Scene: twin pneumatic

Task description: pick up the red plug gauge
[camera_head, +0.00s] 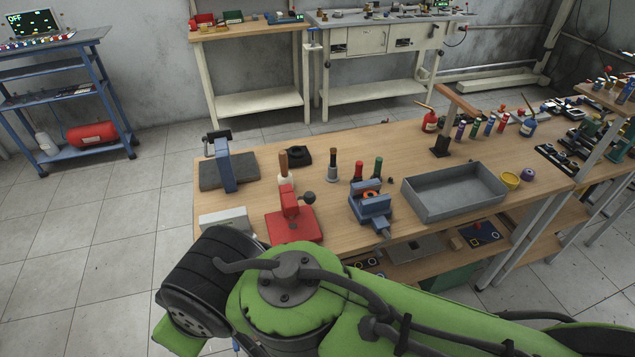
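A small upright piece with a red top (358,170), which looks like the red plug gauge, stands on the wooden workbench (240,206). It is just behind the blue-grey vise (371,206), and its lower part is partly hidden. A similar piece with a green top (378,167) stands close to its right. My green arm crosses the bottom of the picture, in front of the bench. My gripper is not visible, so its opening and anything in it cannot be seen.
A red press (291,218) stands left of the vise, and a grey tray (452,192) lies to its right. Wooden-handled tools (332,172) stand behind. Several coloured bottles and a wooden-armed stand (441,147) are farther right. Bare bench shows behind the tray.

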